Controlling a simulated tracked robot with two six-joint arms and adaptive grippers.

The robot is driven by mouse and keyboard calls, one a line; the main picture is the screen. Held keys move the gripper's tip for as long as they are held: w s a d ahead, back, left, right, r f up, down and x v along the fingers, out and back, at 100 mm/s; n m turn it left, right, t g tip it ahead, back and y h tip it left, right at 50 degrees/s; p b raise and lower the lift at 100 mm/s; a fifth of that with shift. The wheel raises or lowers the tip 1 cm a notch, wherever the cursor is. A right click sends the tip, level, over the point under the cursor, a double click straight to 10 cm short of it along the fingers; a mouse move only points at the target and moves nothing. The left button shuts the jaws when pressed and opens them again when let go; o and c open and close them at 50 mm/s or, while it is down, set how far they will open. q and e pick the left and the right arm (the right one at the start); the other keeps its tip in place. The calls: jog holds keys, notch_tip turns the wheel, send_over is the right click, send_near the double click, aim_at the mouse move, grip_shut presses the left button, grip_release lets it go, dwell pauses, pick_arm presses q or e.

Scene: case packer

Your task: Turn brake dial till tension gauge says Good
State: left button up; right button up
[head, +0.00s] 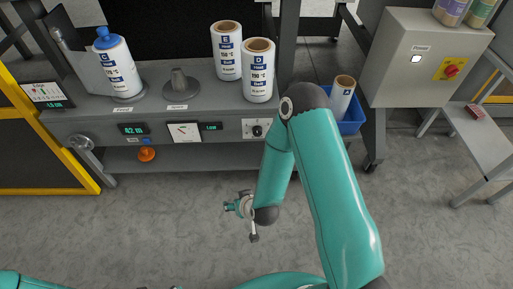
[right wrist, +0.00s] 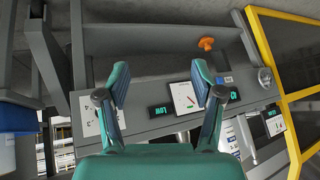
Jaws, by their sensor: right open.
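The brake dial (head: 257,129) is a black knob on a white plate at the right of the grey machine's front panel. In the right wrist view its plate (right wrist: 88,116) is at the left; a finger hides the knob. The tension gauge (head: 184,131) is a white face with a needle, left of the dial; it also shows in the right wrist view (right wrist: 184,97). The small display (right wrist: 160,112) beside it reads LOW in green. My right gripper (head: 232,207) is open and empty, in front of and below the panel, apart from the dial; its spread fingers (right wrist: 160,85) frame the gauge area. My left gripper is out of view.
An orange knob (head: 147,154) and a handwheel (head: 80,142) are at the panel's left. Labelled rolls (head: 258,72) stand on the machine top. A blue bin (head: 350,122) sits right of the panel. The floor in front is clear.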

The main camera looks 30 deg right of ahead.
jog(key=w+d+f+t+h+b, duration=0.4)
jog(key=w+d+f+b, duration=0.1)
jog(key=w+d+b, duration=0.1)
jog(key=m+t+h+b, duration=0.2)
jog(key=t+h+b, duration=0.1)
jog(key=h+b, duration=0.5)
send_near(257, 134)
pick_arm(q)
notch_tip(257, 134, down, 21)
jog(key=b, duration=0.3)
jog(key=shift+b, duration=0.35)
pick_arm(e)
jog(key=shift+y, duration=0.5)
jog(key=x, duration=0.9)
jog(key=shift+d+r, duration=0.2)
jog(key=shift+d, duration=0.1)
